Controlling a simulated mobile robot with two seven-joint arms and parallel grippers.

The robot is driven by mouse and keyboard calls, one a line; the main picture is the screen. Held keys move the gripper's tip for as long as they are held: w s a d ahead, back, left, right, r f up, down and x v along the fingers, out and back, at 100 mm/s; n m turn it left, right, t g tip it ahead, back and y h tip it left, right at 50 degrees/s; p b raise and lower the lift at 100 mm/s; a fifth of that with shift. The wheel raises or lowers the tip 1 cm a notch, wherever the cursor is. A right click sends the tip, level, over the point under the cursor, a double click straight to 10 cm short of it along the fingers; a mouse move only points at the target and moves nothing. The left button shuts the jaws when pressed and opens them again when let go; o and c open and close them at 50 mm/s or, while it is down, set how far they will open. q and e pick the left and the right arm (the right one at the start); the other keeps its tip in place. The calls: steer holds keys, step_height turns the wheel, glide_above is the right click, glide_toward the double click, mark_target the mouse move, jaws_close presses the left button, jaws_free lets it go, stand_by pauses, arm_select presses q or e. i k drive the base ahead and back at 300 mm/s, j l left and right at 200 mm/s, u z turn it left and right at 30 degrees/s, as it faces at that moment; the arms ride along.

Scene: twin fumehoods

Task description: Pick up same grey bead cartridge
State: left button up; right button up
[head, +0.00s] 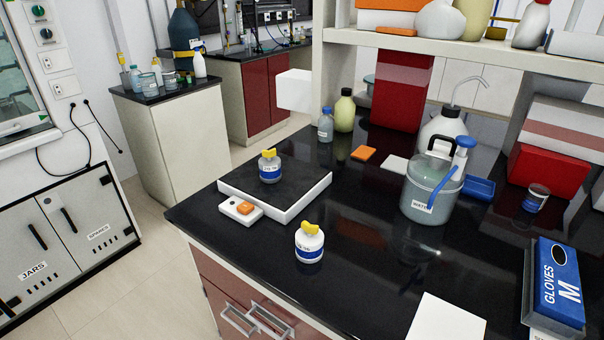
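A small greyish cartridge-like jar (269,170) with a yellow top and a blue label stands upright on a black-topped white plate device (310,190). A similar white jar (309,246), also with a yellow top and blue label, stands upright on the black bench in front of the device. The label print is too small to read, so I cannot tell for sure which is the grey bead cartridge; the jar on the device looks greyer. Neither of my grippers is in view.
The black bench (370,290) is clear around the white jar. Bottles (344,112) stand behind. A shelf (420,45) overhangs the back.

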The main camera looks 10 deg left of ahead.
mark_target(270, 171)
steer(key=j+z, duration=0.65)
steer(key=z, duration=0.15)
steer(key=j+z, duration=0.35)
steer(key=k+j+z, duration=0.1)
steer(key=j+z, duration=0.3)
steer(key=l, duration=0.1)
